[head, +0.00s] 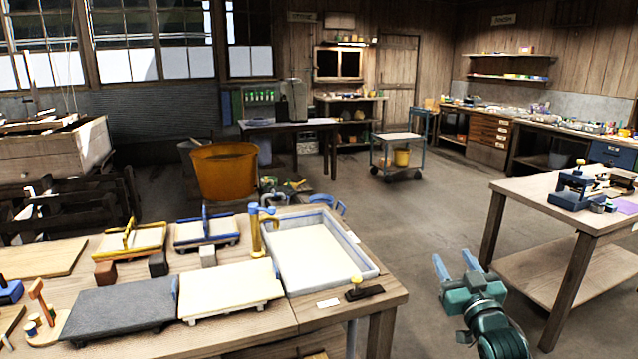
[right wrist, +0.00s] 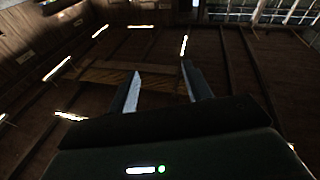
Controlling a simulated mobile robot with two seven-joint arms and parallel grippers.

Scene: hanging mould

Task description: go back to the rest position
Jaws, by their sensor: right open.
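My right gripper (head: 460,268) is in the lower right of the head view, in the open space to the right of the near workbench. Its two blue fingers stand apart with nothing between them. In the right wrist view the gripper (right wrist: 168,88) also shows open and empty, with dark wooden roof beams and light slits beyond it. My left gripper is not in view.
The near workbench (head: 398,290) holds a white tray (head: 375,272), moulds with yellow and blue handles, and grey and cream slabs. A second table (head: 530,193) stands at the right with a blue device (head: 575,190). A wheeled cart (head: 398,137) stands farther back. Floor (head: 415,225) between is clear.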

